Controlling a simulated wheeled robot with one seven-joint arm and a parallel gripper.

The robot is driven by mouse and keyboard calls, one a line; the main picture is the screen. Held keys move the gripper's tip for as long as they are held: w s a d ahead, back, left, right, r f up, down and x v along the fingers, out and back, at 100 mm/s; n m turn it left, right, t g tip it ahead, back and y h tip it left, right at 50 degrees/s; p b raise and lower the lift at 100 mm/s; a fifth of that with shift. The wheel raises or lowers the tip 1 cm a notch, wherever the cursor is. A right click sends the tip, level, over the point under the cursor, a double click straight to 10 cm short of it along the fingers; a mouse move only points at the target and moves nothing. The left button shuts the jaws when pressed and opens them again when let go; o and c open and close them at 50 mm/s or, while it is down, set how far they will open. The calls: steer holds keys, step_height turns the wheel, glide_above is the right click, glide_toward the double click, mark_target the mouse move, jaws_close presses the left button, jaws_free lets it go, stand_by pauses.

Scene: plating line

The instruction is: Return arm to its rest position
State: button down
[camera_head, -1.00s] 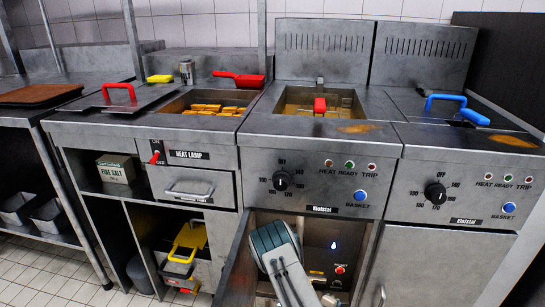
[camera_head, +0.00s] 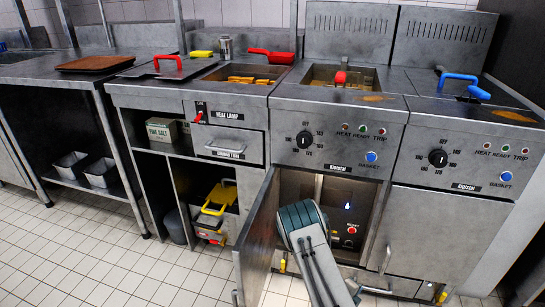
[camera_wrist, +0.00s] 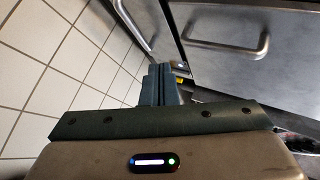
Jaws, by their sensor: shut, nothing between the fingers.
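My gripper (camera_wrist: 162,85) shows in the wrist view with its two dark teal fingers together and nothing between them. It points along the tiled floor (camera_wrist: 45,75), beside steel fronts with bar handles (camera_wrist: 228,43). In the head view my arm stands in the lower middle, in front of the open compartment under the middle fryer (camera_head: 340,85). I cannot make out the fingers in the head view.
The open cabinet door (camera_head: 257,240) stands out just left of my arm. The right fryer's door (camera_head: 440,235) is shut. A heat lamp unit (camera_head: 205,95) with an open shelf below stands left. Tiled floor (camera_head: 110,260) is free at front left.

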steer(key=s+d+r+m+g+h+p, duration=0.1)
steer(key=s+r+m+g+p, duration=0.35)
steer(key=r+m, duration=1.1)
steer(key=s+r+m+g+h+p, duration=0.15)
steer(key=r+m+p, duration=0.6)
steer(key=r, duration=1.65)
steer(key=s+a+r+m+y+p, duration=0.4)
steer(key=s+a+r+m+p, duration=0.1)
steer(key=r, duration=0.6)
steer(key=s+a+r+m+t+y+p, duration=0.1)
steer(key=s+a+r+m+y+p, duration=0.2)
steer(key=r+m, duration=0.6)
steer(key=s+a+r+m+y+p, duration=0.4)
steer(key=s+a+r+m+p, duration=0.3)
steer(key=r, duration=0.6)
steer(key=s+p, duration=0.2)
steer(key=shift+s+a+r+t+y, duration=0.3)
steer(key=shift+s+a+r+y, duration=0.05)
steer(key=shift+s+a+r, duration=0.05)
steer(key=shift+d, duration=0.1)
